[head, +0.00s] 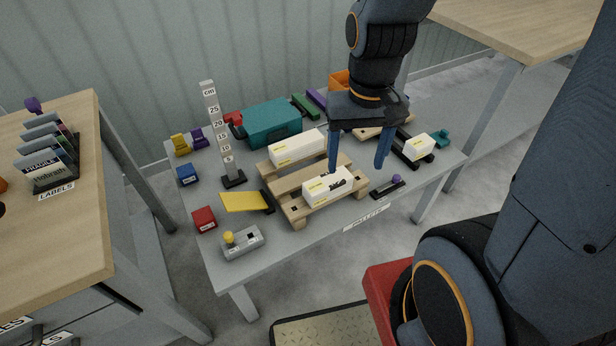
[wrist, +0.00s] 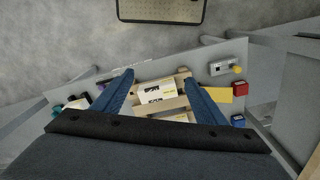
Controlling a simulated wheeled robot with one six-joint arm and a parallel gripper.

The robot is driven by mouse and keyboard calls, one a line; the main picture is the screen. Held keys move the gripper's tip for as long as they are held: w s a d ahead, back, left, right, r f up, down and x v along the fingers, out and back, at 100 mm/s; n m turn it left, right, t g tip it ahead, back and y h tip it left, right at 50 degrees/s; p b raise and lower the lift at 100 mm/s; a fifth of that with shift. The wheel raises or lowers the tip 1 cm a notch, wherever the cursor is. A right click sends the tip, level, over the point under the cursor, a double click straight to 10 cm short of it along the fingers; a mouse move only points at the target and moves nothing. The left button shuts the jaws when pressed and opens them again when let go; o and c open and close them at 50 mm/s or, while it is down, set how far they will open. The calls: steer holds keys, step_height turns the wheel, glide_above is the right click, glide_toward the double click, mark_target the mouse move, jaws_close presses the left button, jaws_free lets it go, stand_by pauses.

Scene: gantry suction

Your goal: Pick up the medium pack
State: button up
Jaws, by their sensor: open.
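Three white packs with yellow labels are in the head view. The mid-sized one, which I take as the medium pack (head: 328,187), lies on the front of a wooden pallet (head: 285,184). A longer pack (head: 298,148) lies at the pallet's back. A small pack (head: 419,147) sits on a black rail at right. My gripper (head: 357,167) is open and empty, pointing down above the pallet's right side. In the wrist view, the medium pack (wrist: 157,96) shows between the open fingers of my gripper (wrist: 156,75), below their tips; I cannot tell the exact gap.
A height gauge (head: 213,130) stands left of the pallet, with a yellow plate (head: 245,202) and a grey button box (head: 240,243) nearby. A teal case (head: 272,122) is behind. A black holder with a purple knob (head: 389,186) lies right of the medium pack.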

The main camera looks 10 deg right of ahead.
steer(key=w+f+m+b, duration=0.3)
steer(key=w+f+m, duration=0.3)
steer(key=w+f, duration=0.2)
steer(key=m+b, duration=0.3)
steer(key=m, duration=0.4)
glide_above(328, 180)
steer(key=f, duration=1.2)
steer(key=shift+s+d, duration=0.25)
steer(key=shift+s, duration=0.1)
step_height(328, 180, down, 2)
steer(key=shift+f, duration=0.1)
steer(key=shift+w+a+f+p, duration=0.1)
steer(key=shift+w+f+p, duration=0.1)
steer(key=shift+f, duration=1.1)
steer(key=shift+w+a+f+p, duration=0.1)
steer(key=shift+f+p, duration=0.1)
steer(key=shift+f, duration=1.1)
steer(key=c, duration=1.4)
steer(key=shift+r, duration=0.15)
